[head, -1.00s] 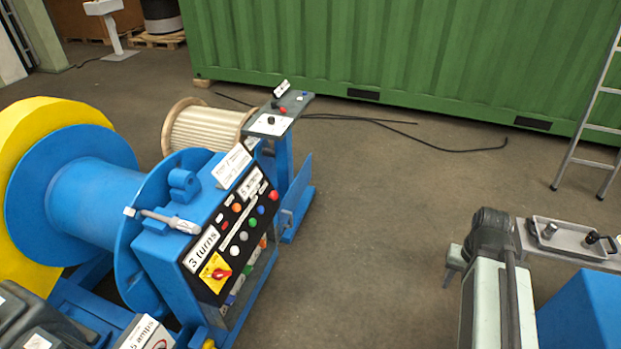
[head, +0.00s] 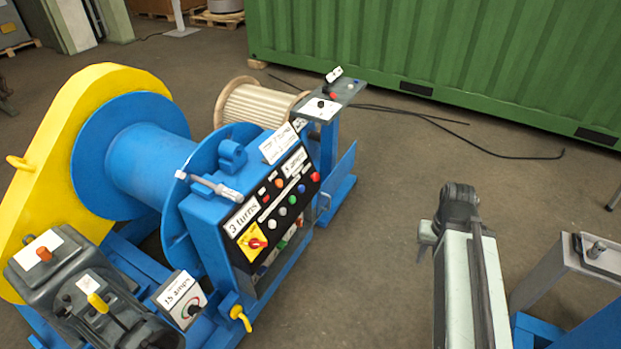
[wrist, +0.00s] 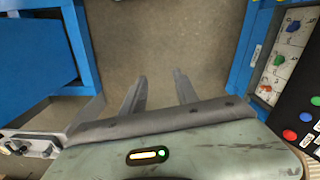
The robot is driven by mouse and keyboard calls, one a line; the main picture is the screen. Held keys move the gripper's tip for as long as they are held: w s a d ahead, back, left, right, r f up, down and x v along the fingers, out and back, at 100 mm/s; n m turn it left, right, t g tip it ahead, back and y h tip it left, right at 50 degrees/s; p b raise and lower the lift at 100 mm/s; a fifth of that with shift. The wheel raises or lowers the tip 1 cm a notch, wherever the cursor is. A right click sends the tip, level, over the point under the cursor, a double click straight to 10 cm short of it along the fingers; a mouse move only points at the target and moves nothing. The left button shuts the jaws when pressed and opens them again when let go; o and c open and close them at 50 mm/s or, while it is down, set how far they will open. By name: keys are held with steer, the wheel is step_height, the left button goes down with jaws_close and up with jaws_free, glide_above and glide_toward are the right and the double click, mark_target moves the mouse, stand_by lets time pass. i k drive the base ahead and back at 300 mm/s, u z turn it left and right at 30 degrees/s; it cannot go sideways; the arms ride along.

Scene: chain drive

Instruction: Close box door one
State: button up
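The blue control box (head: 205,228) has a sloped black panel with buttons and a "3 turns" label. Below the panel is an open front compartment with coloured knobs; these knobs (wrist: 280,62) also show at the right of the wrist view.
A blue drum (head: 140,150) with a yellow guard (head: 40,140) stands left of the box. A wooden spool (head: 252,105) and a small pedestal (head: 330,102) are behind. A green container (head: 440,50) closes the back. Floor between is clear.

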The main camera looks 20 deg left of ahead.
mark_target(328, 189)
steer(key=u, duration=0.3)
steer(key=i, duration=0.85)
steer(key=u, duration=0.45)
